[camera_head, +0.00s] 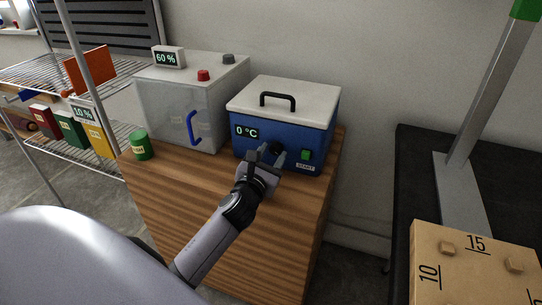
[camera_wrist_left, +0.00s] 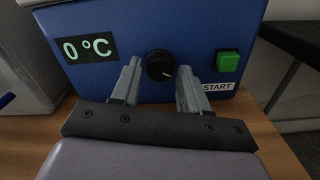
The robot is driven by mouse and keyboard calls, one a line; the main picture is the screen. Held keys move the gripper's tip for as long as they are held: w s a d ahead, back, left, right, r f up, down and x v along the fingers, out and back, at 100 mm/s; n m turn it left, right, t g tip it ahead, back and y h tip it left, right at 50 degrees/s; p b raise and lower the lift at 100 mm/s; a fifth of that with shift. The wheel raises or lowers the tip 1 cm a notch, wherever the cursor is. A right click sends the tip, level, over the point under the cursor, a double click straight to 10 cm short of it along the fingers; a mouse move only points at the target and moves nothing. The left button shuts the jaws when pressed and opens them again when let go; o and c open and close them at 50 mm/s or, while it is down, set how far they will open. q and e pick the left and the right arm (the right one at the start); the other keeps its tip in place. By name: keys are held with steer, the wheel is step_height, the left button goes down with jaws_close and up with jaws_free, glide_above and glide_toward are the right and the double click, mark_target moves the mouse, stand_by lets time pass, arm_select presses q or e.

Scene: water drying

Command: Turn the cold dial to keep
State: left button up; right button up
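The cold dial is a black round knob (camera_wrist_left: 160,65) on the front of a blue box with a white lid (camera_head: 285,100). The box's display (camera_wrist_left: 88,48) reads 0 °C. In the wrist view a light pointer mark shows on the knob's lower right. My left gripper (camera_wrist_left: 157,82) is open, its two fingers on either side of the knob and pointing at the panel. I cannot tell whether they touch it. In the head view the knob (camera_head: 276,148) is partly covered by the gripper (camera_head: 268,160). My right gripper is not in view.
A green START button (camera_wrist_left: 228,62) sits right of the dial, close to the right finger. A clear-fronted cabinet (camera_head: 178,112) with a blue handle and a 60 % display stands left. A green can (camera_head: 140,146) stands on the wooden table (camera_head: 190,185). A dark table is at right.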

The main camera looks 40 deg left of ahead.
arm_select(q)
steer(key=c, duration=0.6)
steer(key=shift+c, duration=0.2)
steer(key=shift+n, duration=0.3)
steer(key=n+p, duration=0.1)
steer(key=n, duration=0.9)
steer(key=shift+n, duration=0.4)
steer(key=n+p, duration=0.1)
steer(key=n, duration=0.5)
steer(key=n+p, duration=0.1)
steer(key=n, duration=0.5)
steer(key=shift+n, duration=0.4)
